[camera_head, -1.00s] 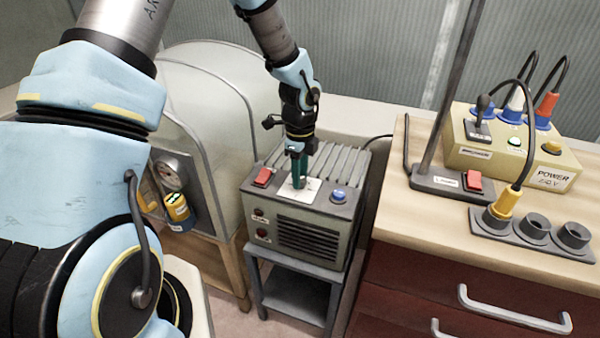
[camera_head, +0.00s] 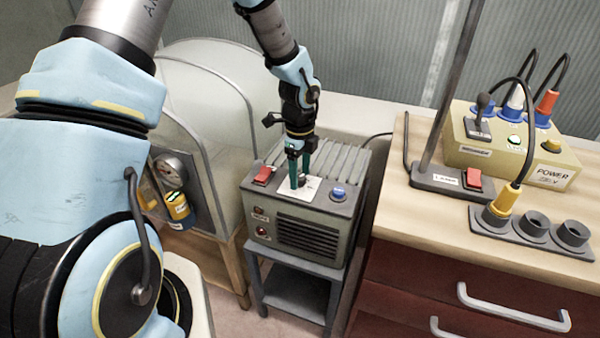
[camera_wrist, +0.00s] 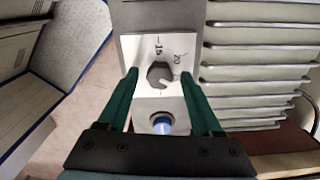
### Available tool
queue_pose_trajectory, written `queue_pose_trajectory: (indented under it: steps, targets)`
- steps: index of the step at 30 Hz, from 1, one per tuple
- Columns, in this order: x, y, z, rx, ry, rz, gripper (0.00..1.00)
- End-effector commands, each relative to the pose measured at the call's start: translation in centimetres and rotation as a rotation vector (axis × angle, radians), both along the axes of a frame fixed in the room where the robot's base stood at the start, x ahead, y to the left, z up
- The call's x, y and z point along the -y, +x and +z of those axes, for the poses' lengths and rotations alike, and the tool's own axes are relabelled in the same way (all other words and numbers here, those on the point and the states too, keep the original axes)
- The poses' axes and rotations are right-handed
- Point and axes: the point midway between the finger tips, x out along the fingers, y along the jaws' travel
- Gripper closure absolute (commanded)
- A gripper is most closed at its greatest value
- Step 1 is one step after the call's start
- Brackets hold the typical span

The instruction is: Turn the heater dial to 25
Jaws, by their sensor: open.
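The heater (camera_head: 300,228) is a grey box with a finned top, standing on a small grey stand. Its dial (camera_wrist: 159,74) is a small dark grey knob on a white plate (camera_wrist: 150,105). Printed marks that look like 15 and 20 show above and to the right of the knob in the wrist view. A light mark shows at the knob's lower right; I cannot read its exact setting. No 25 is legible. My gripper (camera_head: 299,180) is open at the dial. In the wrist view its green fingers (camera_wrist: 160,80) stand on either side of the knob, apparently clear of it.
A red switch (camera_head: 264,175) and a blue button (camera_head: 339,194) flank the plate on the heater's top. A curved pale cover stands to the left. On the right, a wooden counter (camera_head: 440,212) holds a lamp base, a socket strip (camera_head: 530,230) and a power box (camera_head: 490,155).

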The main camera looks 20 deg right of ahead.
Motion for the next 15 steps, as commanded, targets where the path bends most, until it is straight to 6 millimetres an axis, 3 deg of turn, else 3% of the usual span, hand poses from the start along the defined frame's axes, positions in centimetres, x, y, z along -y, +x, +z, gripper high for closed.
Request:
queue_pose_trajectory:
  steps: [5,15]
  targets:
    - [0.0,0.1,1.0,0.002,-0.001,0.001,0.33]
    - [0.1,0.1,7.4,0.005,-0.004,0.002,0.33]
